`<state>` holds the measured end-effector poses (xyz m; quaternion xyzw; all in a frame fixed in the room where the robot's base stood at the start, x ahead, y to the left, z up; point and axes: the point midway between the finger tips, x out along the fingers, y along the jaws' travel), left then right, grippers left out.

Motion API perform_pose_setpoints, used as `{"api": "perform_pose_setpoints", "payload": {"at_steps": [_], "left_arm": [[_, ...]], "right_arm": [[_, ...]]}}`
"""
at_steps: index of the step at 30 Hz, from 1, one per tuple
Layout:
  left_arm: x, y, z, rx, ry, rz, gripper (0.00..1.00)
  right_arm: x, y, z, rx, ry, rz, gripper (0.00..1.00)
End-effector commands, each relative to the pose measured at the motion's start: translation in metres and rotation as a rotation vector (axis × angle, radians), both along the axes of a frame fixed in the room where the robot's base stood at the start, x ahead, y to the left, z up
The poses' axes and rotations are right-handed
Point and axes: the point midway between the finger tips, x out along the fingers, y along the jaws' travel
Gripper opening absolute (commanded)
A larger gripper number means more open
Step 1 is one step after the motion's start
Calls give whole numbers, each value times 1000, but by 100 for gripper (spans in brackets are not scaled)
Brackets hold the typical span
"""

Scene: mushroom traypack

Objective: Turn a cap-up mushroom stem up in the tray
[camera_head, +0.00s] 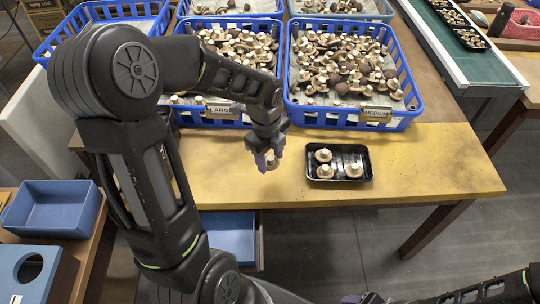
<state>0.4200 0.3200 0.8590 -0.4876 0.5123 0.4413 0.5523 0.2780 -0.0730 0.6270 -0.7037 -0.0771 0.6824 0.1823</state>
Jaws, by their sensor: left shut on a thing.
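A small black tray (339,176) lies on the wooden table, right of my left gripper. It holds three pale mushrooms, at the upper left (323,155), lower left (325,171) and right (354,170). They look stem up, though they are small in view. My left gripper (268,163) points down over the table, left of the tray and apart from it. It is shut on a mushroom (271,159), mostly hidden by the fingers, so which way its cap faces is unclear. My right gripper (360,298) is at the bottom edge, partly cut off.
Blue crates of mushrooms labelled LARGE (221,110) and MEDIUM (376,114) stand behind the tray, with more crates farther back. A green conveyor (455,60) carrying packed trays is at the right. The table right of the tray (430,165) is clear. A blue bin (50,208) is at lower left.

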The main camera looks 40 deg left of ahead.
Motion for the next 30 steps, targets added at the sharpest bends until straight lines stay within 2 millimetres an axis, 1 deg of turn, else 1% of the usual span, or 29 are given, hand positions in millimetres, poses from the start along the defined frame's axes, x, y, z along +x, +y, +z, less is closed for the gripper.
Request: {"api": "perform_pose_setpoints", "payload": {"at_steps": [8, 14, 22, 30], "left_arm": [[0, 0, -9, 0, 0, 0, 28], [0, 0, -26, 0, 0, 0, 28], [0, 0, -55, 0, 0, 1, 28], [0, 0, -72, -1, 1, 0, 28]], "right_arm": [[1, 0, -8, 0, -1, 0, 65], [1, 0, -24, 0, -2, -1, 65], [1, 0, -49, -1, -4, -1, 65], [2, 0, -60, -1, -5, -2, 65]]}}
